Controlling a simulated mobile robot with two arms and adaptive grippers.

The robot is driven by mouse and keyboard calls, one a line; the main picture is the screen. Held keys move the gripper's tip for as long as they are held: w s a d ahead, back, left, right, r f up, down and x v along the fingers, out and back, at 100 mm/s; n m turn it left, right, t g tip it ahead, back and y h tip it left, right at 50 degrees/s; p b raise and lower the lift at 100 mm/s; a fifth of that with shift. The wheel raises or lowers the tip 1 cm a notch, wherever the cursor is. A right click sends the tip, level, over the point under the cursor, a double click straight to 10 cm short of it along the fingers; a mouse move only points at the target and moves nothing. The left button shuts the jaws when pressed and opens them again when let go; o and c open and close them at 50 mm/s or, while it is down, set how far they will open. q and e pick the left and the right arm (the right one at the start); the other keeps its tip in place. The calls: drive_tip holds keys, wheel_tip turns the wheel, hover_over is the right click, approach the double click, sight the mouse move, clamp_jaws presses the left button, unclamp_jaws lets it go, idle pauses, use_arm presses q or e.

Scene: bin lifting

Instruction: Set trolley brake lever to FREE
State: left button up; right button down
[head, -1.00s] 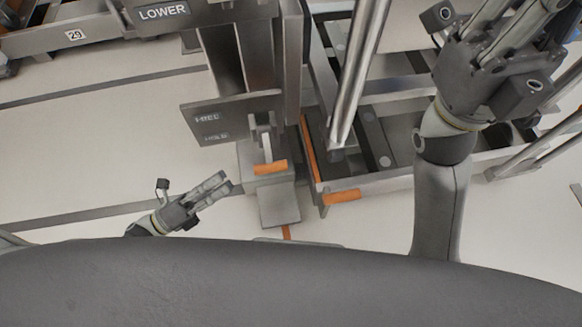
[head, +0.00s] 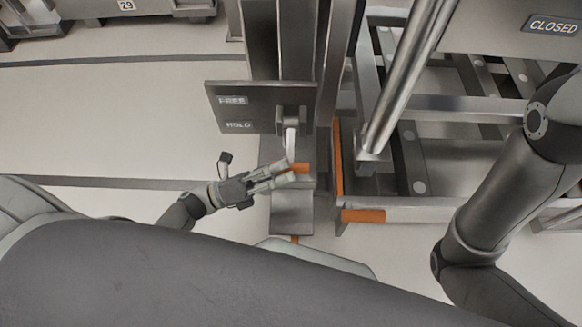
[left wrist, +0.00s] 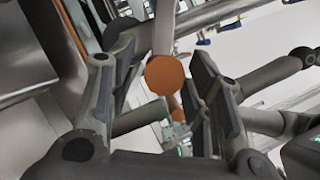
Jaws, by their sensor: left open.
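The brake lever has a grey arm (head: 291,142) hanging down from a bracket, with an orange grip (head: 300,168) at its lower end. A plate (head: 258,110) behind it reads FREE above and HOLD below; the grip sits lower than the HOLD label. My left gripper (head: 284,172) is open at the grip and covers part of it in the head view. In the left wrist view, the round orange end of the grip (left wrist: 167,76) shows between the two spread fingers (left wrist: 160,95). I cannot tell whether they touch it. My right gripper is out of view.
A steel post (head: 335,70) rises beside the lever. To its right stand a slanted bar (head: 405,85) and a frame with an orange-edged rail (head: 363,215). A CLOSED sign (head: 553,26) is at the top right. The pale floor (head: 110,120) at left is clear.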

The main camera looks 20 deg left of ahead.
use_arm(q)
drive_tip(key=shift+x, duration=1.2)
clamp_jaws()
